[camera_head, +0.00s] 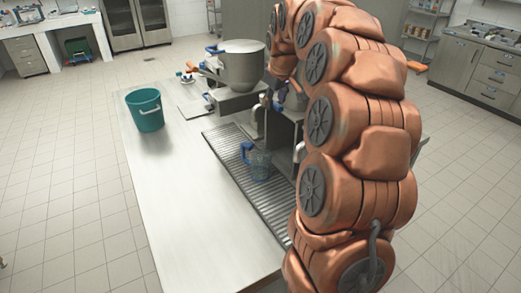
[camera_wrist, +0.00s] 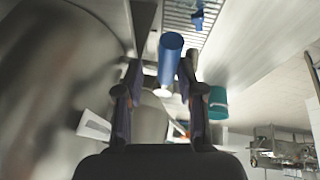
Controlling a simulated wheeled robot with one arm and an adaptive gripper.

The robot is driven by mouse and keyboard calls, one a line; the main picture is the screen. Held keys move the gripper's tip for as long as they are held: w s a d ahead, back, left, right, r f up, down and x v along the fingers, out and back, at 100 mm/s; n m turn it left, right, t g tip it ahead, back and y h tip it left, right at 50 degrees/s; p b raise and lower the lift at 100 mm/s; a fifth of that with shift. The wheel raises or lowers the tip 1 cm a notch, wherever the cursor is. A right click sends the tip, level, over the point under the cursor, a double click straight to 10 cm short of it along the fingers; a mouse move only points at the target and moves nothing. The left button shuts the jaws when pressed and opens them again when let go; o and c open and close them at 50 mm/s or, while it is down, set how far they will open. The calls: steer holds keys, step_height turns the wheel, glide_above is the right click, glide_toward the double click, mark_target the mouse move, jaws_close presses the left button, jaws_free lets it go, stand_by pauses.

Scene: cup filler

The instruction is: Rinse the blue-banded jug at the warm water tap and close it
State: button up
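The clear jug with the blue band and handle (camera_head: 258,163) stands upright on the slotted drip grate (camera_head: 226,143), in front of the filler machine. In the wrist view a blue piece on the grate (camera_wrist: 198,18) at the top looks like part of this jug. My gripper (camera_wrist: 160,88) has its two dark fingers apart. A blue cylinder (camera_wrist: 171,52), which looks like a tap handle, shows between and beyond the fingertips; I cannot tell if they touch it. In the head view my arm hides most of the gripper and taps. Whether water flows is unclear.
A teal bucket (camera_head: 145,109) stands on the metal counter (camera_head: 190,200) left of the grate. A large metal bowl (camera_head: 241,66) sits on the machine behind the grate. The front of the counter is clear. My arm covers the right side.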

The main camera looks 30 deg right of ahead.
steer(key=shift+o, duration=1.1)
steer(key=shift+a, duration=0.1)
steer(key=v, duration=1.2)
